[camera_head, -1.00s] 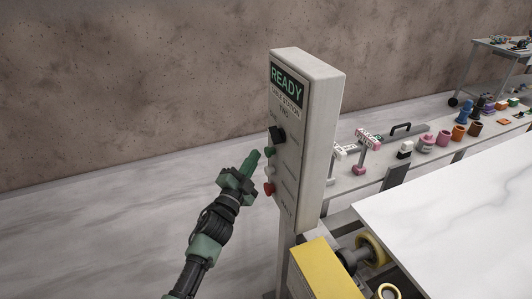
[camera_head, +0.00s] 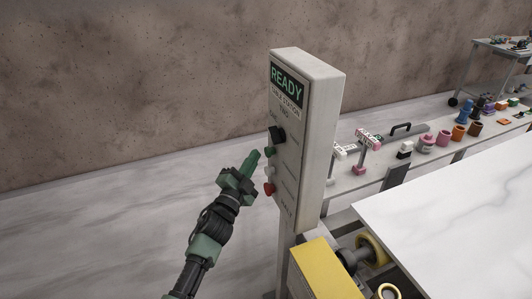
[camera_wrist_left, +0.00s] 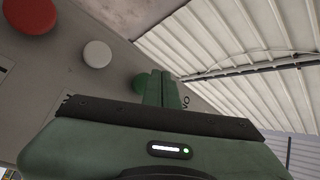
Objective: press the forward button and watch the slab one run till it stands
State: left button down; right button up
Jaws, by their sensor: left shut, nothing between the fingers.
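The control post (camera_head: 322,130) stands upright in the middle of the head view, and its screen (camera_head: 286,86) reads READY in green. Down its face sit a black knob (camera_head: 277,135), a green button (camera_head: 270,153), a white button (camera_head: 271,170) and a red button (camera_head: 269,188). My left gripper (camera_head: 256,155) is shut and empty, its tips close to the green button. In the left wrist view the fingertips (camera_wrist_left: 162,76) overlap the green button (camera_wrist_left: 140,83); I cannot tell whether they touch it. The white slab (camera_head: 460,225) lies at the right. My right gripper is not in view.
A yellow box (camera_head: 326,268) and yellow rollers (camera_head: 372,249) sit below the post beside the slab. A long bench (camera_head: 345,184) behind carries a black-handled tool (camera_head: 401,128) and several coloured pots. The floor left of the post is clear.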

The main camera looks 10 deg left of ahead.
pick_arm(q)
jog(key=shift+d, duration=0.15)
jog(key=shift+w+d, duration=0.25)
